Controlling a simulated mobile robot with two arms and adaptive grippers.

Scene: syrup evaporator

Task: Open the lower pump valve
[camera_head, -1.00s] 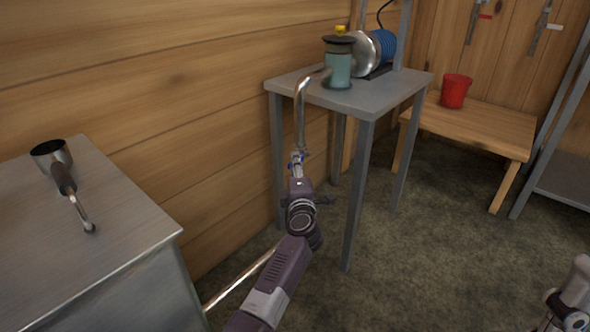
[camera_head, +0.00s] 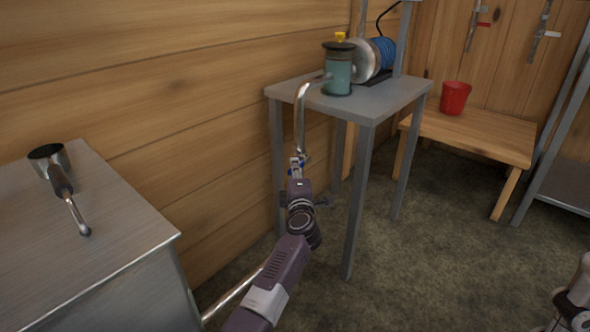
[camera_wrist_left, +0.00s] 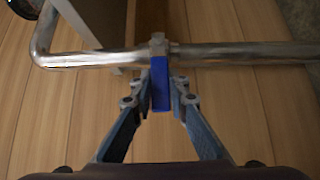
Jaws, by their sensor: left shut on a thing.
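The lower pump valve sits on the metal pipe that comes down from the pump (camera_head: 338,72) on the grey table. In the left wrist view its blue handle (camera_wrist_left: 160,84) stands crosswise to the pipe (camera_wrist_left: 240,54), pointing back toward my wrist. My left gripper (camera_wrist_left: 160,92) is shut on this handle, with one finger on each side. In the head view the left gripper (camera_head: 297,166) is at the pipe beside the table's left legs, and only bits of blue show there. Of my right arm only a part shows at the lower right edge.
The grey table (camera_head: 365,103) stands close to my left arm, its front leg just right of it. A steel cabinet (camera_head: 120,225) with a ladle-like tool (camera_head: 66,185) is at the left. A red bucket (camera_head: 455,98) stands on a wooden bench (camera_head: 480,135).

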